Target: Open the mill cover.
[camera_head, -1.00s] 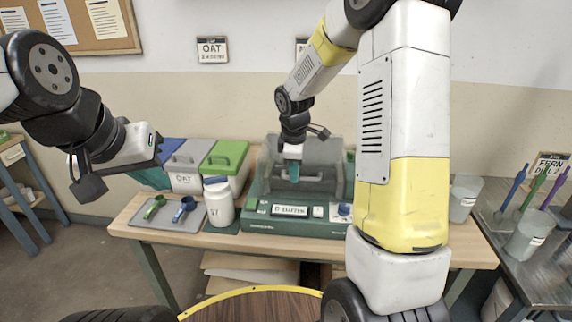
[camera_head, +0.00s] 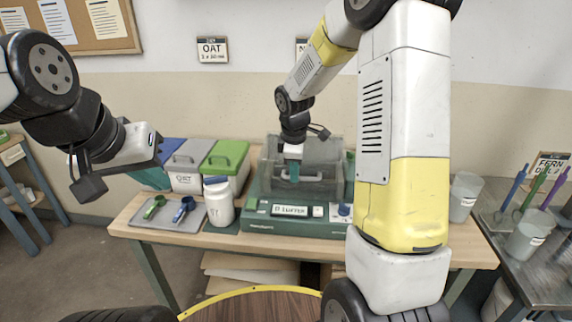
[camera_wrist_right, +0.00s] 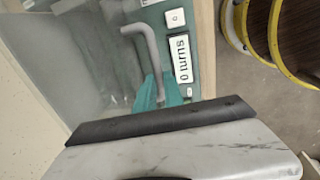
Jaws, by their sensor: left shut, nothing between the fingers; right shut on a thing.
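The mill is a green machine (camera_head: 262,222) with a display and a clear grey cover (camera_head: 325,152) on its top. A grey bar handle (camera_head: 312,180) is on the cover's front; it also shows in the right wrist view (camera_wrist_right: 147,45). My right gripper (camera_head: 293,176), with teal fingertips, reaches down to the cover and is shut on the handle. In the right wrist view the teal fingertips (camera_wrist_right: 157,92) meet one end of the bar. I cannot tell clearly how far the cover is raised. My left gripper (camera_head: 150,160) is shut and empty, in the air at left.
Left of the mill stand a white jar (camera_head: 219,204), a green-lidded bin (camera_head: 225,158), a grey-lidded OAT bin (camera_head: 186,165) and a tray (camera_head: 158,222) with scoops. A cup (camera_head: 463,198) stands right. My right arm hides part of the table.

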